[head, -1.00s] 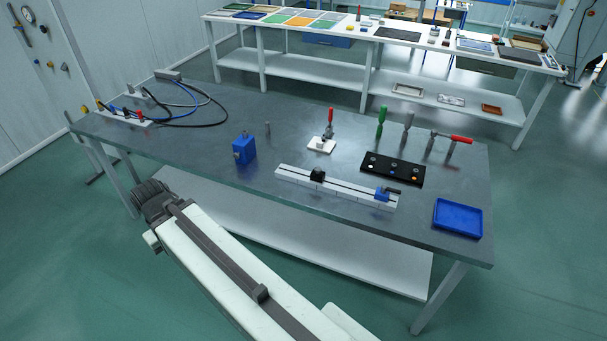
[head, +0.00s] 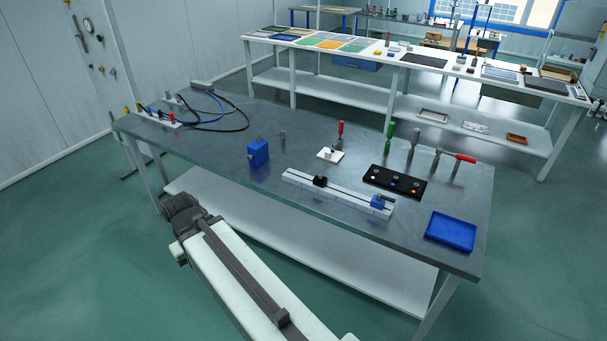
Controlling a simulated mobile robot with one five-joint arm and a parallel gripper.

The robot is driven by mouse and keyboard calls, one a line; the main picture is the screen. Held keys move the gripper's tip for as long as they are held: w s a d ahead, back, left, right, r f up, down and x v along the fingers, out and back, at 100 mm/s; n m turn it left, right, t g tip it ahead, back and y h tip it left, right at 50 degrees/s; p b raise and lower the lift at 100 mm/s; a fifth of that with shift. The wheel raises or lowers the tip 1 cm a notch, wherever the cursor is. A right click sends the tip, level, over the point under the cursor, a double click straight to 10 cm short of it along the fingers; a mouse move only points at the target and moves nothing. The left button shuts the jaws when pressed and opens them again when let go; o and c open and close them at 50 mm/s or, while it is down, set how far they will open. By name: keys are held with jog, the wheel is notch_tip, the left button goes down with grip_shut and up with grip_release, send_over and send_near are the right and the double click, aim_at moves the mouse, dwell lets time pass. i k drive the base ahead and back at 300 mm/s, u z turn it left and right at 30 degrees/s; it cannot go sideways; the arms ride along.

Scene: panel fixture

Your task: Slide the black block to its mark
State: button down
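The black block (head: 320,181) sits on a white rail (head: 345,196) with a dark slot along its middle, near the front of the grey table. It is left of the rail's middle. A blue block (head: 381,202) with a dark handle sits at the rail's right end. The mark is too small to make out. My gripper (head: 180,207) is at the end of my arm, in front of the table's front edge at left, well apart from the rail. Its fingers are too unclear to tell open from shut.
A blue box (head: 258,152) stands left of the rail. A black plate with knobs (head: 395,182), a white-based red-handled clamp (head: 331,154) and upright tools stand behind it. A blue tray (head: 451,231) lies at right, cables (head: 215,112) at far left. The front left tabletop is clear.

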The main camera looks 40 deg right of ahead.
aim_at(321, 183)
jog(key=u, duration=0.55)
jog(key=i, duration=1.7)
jog(key=z, duration=0.7)
jog(key=k, duration=0.85)
jog(key=z, duration=0.1)
jog(key=i, duration=0.95)
jog(key=u, duration=0.1)
